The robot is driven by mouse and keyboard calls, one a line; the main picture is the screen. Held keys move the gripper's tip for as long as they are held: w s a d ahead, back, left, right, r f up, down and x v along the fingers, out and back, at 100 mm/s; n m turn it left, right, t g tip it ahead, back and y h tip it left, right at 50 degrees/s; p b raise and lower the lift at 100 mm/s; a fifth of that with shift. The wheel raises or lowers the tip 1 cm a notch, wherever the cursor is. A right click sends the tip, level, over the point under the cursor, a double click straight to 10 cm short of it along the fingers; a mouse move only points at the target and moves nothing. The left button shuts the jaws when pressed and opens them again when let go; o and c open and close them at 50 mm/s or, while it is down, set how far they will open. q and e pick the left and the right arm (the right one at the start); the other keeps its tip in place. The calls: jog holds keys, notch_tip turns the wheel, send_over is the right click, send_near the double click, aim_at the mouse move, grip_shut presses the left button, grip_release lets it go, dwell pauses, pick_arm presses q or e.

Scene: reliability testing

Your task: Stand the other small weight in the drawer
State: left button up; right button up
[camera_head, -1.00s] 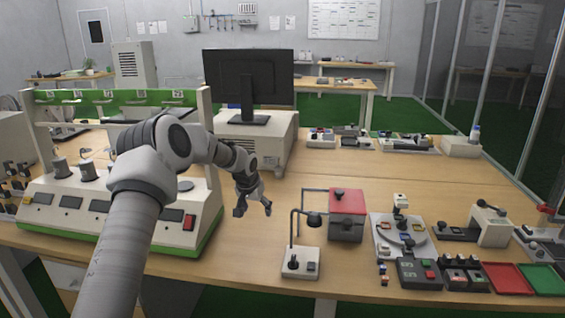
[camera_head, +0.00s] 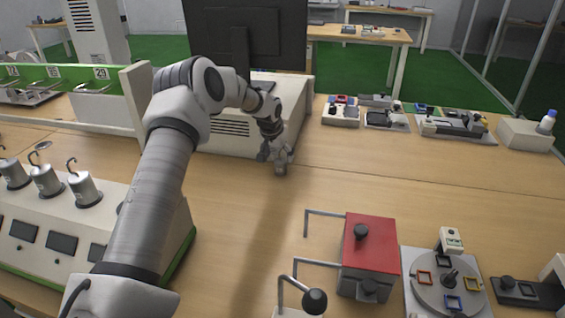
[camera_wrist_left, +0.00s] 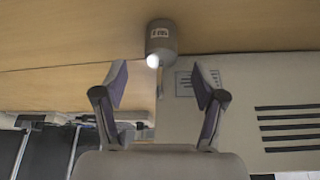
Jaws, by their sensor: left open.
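My left gripper (camera_head: 273,158) is open, low over the table beside the white cabinet under the monitor. In the left wrist view its two fingers (camera_wrist_left: 160,88) are spread apart. A small grey cylindrical weight (camera_wrist_left: 161,38) with a white label and a thin stem shows just beyond and between the fingertips, not gripped. In the head view I cannot clearly separate this weight from the gripper. Several larger hooked weights, one of them here (camera_head: 84,189), stand on the test unit at left. I cannot make out an open drawer. My right gripper is not in view.
The white cabinet (camera_head: 225,136) carries a dark monitor (camera_head: 245,30) close behind my left gripper. A red-lidded box (camera_head: 370,245) and a round dial device (camera_head: 448,285) stand at front right. The middle of the table (camera_head: 390,180) is clear.

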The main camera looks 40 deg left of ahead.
aim_at(280, 161)
pick_arm(q)
jog(key=shift+f, duration=0.5)
jog(key=x, duration=0.5)
jog(key=shift+w+a, duration=0.1)
jog(key=shift+a, duration=0.05)
jog(key=shift+r, duration=0.3)
jog(key=shift+c, duration=1.3)
grip_shut()
